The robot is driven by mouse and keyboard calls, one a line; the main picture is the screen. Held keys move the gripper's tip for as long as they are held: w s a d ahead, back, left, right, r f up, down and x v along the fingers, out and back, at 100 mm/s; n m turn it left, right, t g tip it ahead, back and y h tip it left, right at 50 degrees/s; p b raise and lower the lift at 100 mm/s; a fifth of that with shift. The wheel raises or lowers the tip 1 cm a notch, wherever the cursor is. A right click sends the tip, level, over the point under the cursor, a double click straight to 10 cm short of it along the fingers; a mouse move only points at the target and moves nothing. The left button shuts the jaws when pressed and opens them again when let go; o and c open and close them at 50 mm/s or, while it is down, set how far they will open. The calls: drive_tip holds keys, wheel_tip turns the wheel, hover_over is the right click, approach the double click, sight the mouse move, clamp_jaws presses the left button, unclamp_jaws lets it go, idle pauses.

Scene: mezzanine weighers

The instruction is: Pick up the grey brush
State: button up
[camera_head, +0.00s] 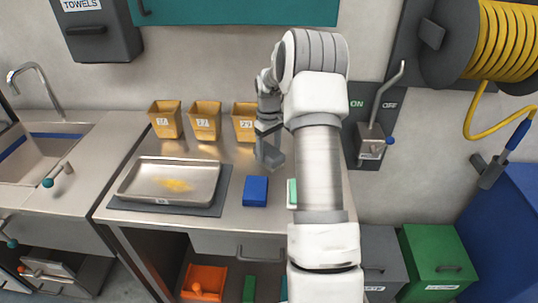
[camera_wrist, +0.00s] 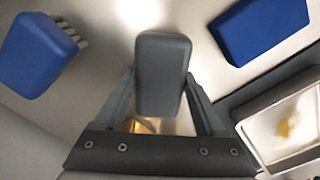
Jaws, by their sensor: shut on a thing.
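My gripper (camera_head: 268,132) is over the steel counter, in front of the right-hand yellow bin. It is shut on the grey brush (camera_head: 272,156), seen as a dark grey rounded block below the fingers. In the wrist view the grey brush (camera_wrist: 163,75) sits between the two fingers of my gripper (camera_wrist: 163,100), its back facing the camera. Its bristles are hidden. I cannot tell whether it touches the counter.
A blue block (camera_head: 255,191) lies beside the steel tray (camera_head: 128,186), which holds yellow residue. Yellow bins (camera_head: 205,120) stand along the back. A blue brush (camera_wrist: 38,55) with pale bristles shows in the wrist view. My arm hides the counter's right side.

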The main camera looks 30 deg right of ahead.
sight(269, 149)
wheel_tip(269, 149, up, 4)
drive_tip(key=shift+r, duration=0.1)
drive_tip(key=s+d+r, duration=0.6)
drive_tip(key=s+d, duration=0.1)
drive_tip(key=d, duration=0.2)
drive_tip(key=shift+s+r, duration=0.3)
drive_tip(key=shift+r, duration=0.1)
drive_tip(key=o, duration=0.9)
drive_tip(key=shift+a, duration=0.1)
drive_tip(key=c, duration=0.5)
drive_tip(key=shift+a+p, duration=0.15)
drive_tip(key=shift+p, duration=0.25)
